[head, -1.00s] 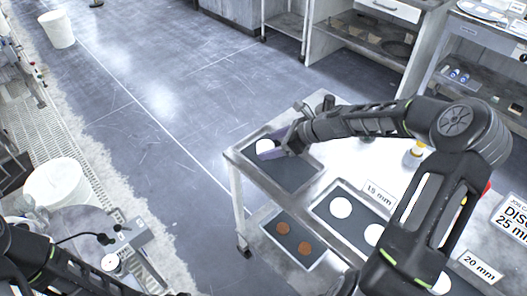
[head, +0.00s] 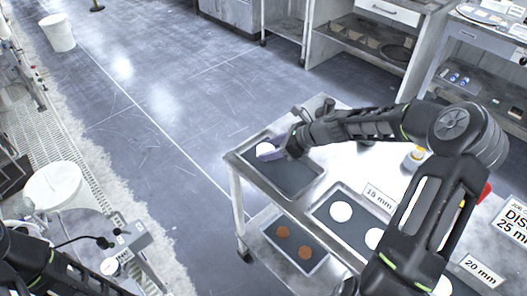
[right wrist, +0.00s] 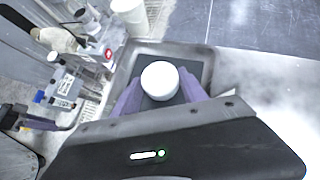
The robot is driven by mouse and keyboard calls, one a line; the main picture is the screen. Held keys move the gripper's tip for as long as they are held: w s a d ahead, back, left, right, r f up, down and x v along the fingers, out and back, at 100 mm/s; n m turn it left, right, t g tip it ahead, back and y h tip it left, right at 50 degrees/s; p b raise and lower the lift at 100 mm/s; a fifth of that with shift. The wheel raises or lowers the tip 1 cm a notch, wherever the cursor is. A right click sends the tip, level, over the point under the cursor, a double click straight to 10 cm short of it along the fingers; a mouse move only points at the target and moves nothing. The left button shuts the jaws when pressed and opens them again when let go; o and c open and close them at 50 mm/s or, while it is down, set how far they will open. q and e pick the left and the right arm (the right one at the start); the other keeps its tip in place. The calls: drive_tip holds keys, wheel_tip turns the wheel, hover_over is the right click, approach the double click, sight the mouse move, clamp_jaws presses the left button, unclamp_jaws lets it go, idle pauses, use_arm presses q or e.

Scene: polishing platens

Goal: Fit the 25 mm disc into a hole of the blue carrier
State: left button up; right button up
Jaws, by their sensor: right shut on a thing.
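My right gripper (head: 278,150) has purple fingers and is shut on a white disc (head: 265,149) at the far left end of a dark-lined tray (head: 290,180). In the right wrist view the white disc (right wrist: 160,80) sits between the two purple fingers (right wrist: 160,92), with the tray (right wrist: 207,56) behind it. I cannot tell whether the disc touches the tray. I cannot make out the blue carrier.
A second tray (head: 322,222) holds more white discs, beside a "15 mm" sign (head: 379,196). Signs for 20 mm (head: 481,270) and 25 mm (head: 515,225) stand at right. A bottle (head: 414,158) stands behind my arm.

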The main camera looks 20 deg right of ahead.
drive_tip(key=shift+c, duration=0.9)
drive_tip(key=shift+r+p, duration=3.05)
drive_tip(key=shift+r, duration=0.5)
drive_tip(key=w+a+r+m+t+h, duration=0.2)
drive_tip(key=w+a+r+m, duration=0.1)
drive_tip(key=a+r, duration=0.35)
drive_tip(key=s+a+r+m+h, duration=0.1)
drive_tip(key=m, duration=0.1)
drive_tip(key=s+a+r+m+h, duration=0.1)
drive_tip(key=s+h, duration=0.1)
drive_tip(key=s+a+r+m+h, duration=0.1)
drive_tip(key=m, duration=0.1)
drive_tip(key=shift+s+a+r+m+t+h, duration=0.15)
drive_tip(key=shift+s+a+m+t+h, duration=0.05)
drive_tip(key=shift+s+m+t+h, duration=0.1)
